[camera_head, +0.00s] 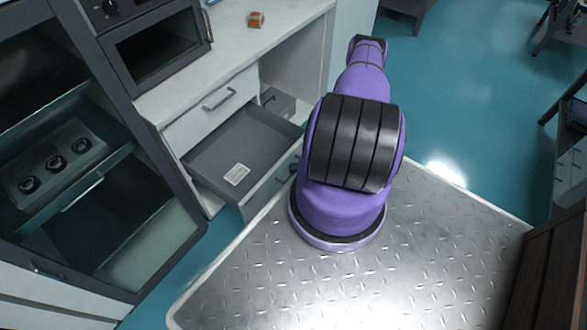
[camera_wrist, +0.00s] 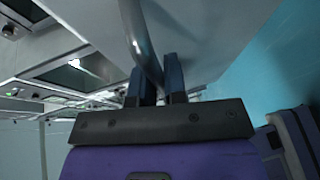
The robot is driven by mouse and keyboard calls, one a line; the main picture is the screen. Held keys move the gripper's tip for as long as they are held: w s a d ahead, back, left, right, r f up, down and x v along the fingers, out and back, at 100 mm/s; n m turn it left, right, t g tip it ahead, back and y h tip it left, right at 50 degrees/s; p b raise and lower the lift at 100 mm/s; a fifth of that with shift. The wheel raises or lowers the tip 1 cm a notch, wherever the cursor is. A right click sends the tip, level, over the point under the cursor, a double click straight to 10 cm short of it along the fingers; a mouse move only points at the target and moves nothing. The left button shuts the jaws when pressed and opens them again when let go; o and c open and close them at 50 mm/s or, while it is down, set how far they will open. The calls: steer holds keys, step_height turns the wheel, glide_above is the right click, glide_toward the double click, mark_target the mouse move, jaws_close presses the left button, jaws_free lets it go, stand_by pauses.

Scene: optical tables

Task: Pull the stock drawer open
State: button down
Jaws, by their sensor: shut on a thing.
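The stock drawer (camera_head: 215,150) stands pulled out from the white cabinet below the counter in the head view. Its grey inside is open to view, and a small white label-like item (camera_head: 237,174) lies in it. In the wrist view my gripper (camera_wrist: 156,82) has its two dark fingers on either side of a curved grey metal handle (camera_wrist: 138,35), shut on it. The handle runs up out of the picture. In the head view my purple arm covers the right part of the drawer front, and my gripper cannot be made out clearly there.
A shut drawer with a bar handle (camera_head: 219,98) sits above the open one. An orange-brown block (camera_head: 256,19) lies on the counter (camera_head: 285,35). A glass-fronted cabinet (camera_head: 85,190) stands at left.

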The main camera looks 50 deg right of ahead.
steer(key=c, duration=1.2)
jaws_free()
steer(key=shift+d, duration=0.1)
steer(key=v, duration=1)
steer(key=shift+s+d+r, duration=0.1)
steer(key=shift+s+r, duration=0.05)
steer(key=shift+s, duration=0.2)
